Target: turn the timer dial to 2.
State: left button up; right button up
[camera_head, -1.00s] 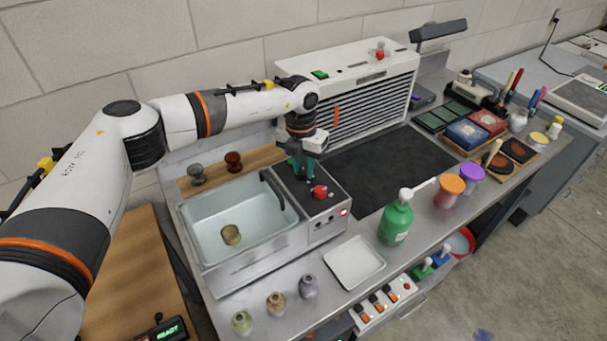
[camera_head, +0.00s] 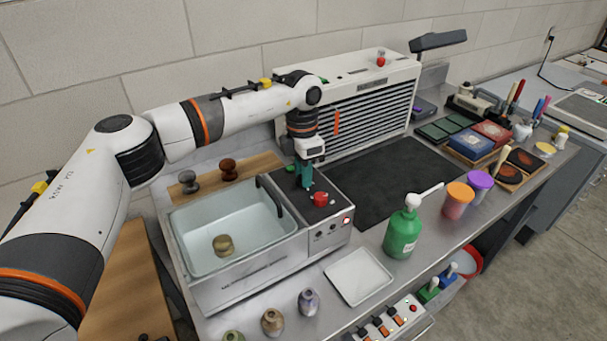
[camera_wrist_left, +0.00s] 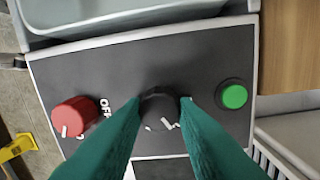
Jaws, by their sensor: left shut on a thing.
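The black timer dial (camera_wrist_left: 160,107) sits on the dark control panel (camera_wrist_left: 113,83) of the ultrasonic-cleaner-like unit with the basin. My left gripper (camera_wrist_left: 160,103) is shut on it, one green fingertip on each side. White marks show on the dial's near side in the wrist view; I cannot read a number there. The fingers hide part of the panel around it. In the head view the left gripper (camera_head: 304,184) points down onto the panel and hides the dial. A red knob (camera_wrist_left: 75,117) marked OFF is on one side of the dial, a green button (camera_wrist_left: 233,96) on the other.
The basin (camera_head: 232,220) holds a small brassy object (camera_head: 223,245). A black handle (camera_head: 270,196) stands close beside the gripper. A white louvred unit (camera_head: 370,100) rises behind. A white tray (camera_head: 358,276) and green pump bottle (camera_head: 403,232) stand in front and to the right.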

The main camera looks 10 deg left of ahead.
pick_arm(q)
jog(key=shift+r, duration=0.1)
dwell(0.3)
jog(key=o, duration=1)
jog(key=shift+r, duration=0.3)
jog(key=shift+w+a+r+b, duration=0.15)
jog(key=shift+r+b, duration=0.65)
jog(key=shift+r, duration=2.05)
jog(key=shift+w+a+r+b, duration=0.1)
jog(key=shift+r+b, duration=0.65)
jog(key=shift+r, duration=2.05)
